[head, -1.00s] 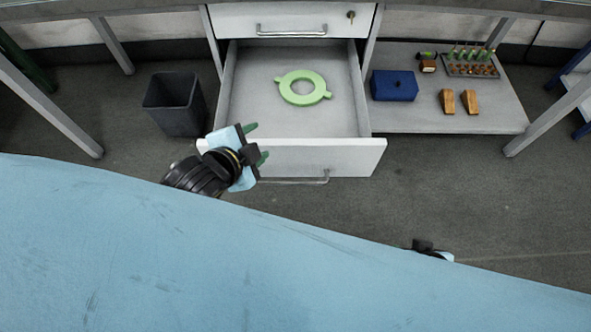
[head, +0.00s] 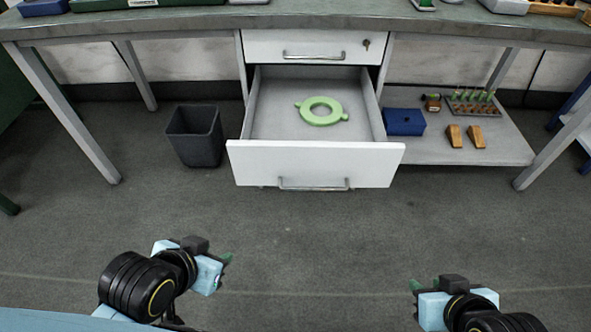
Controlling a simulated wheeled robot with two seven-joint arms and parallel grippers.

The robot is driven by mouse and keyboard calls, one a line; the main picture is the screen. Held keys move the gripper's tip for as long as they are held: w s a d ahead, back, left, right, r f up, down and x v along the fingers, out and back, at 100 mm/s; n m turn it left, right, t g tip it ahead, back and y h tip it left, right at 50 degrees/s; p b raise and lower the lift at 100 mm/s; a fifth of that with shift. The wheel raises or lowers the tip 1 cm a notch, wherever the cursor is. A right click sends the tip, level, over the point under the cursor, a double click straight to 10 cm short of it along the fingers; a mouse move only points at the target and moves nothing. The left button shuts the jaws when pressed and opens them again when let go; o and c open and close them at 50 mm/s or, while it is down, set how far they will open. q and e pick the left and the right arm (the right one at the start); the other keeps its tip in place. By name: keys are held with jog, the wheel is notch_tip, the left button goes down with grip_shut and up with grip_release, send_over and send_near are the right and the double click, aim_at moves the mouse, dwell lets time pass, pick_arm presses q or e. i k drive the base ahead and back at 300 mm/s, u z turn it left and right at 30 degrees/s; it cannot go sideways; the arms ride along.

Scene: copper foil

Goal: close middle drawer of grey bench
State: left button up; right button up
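The middle drawer (head: 255,164) of the grey bench (head: 200,20) is pulled well out, below a shut top drawer (head: 270,44). It has a white front with a metal bar handle (head: 313,188) and holds a green ring with two tabs (head: 321,111). My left gripper (head: 226,273) is in front of the drawer, low and to its left, apart from it. My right gripper (head: 414,300) is low and to the right, also apart from the drawer. Both show green fingertips, but their finger gaps cannot be made out.
A dark bin (head: 195,136) stands on the floor left of the drawer. Right of it, a low shelf (head: 440,150) bears a blue box (head: 404,122), wooden blocks and a rack of tools. The floor (head: 320,235) before the drawer is clear.

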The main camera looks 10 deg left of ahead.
aim_at(275, 147)
jog(key=u, duration=0.75)
jog(key=i, duration=0.65)
jog(key=z, duration=0.3)
jog(key=k, duration=0.65)
jog(key=z, duration=0.7)
jog(key=i, duration=0.4)
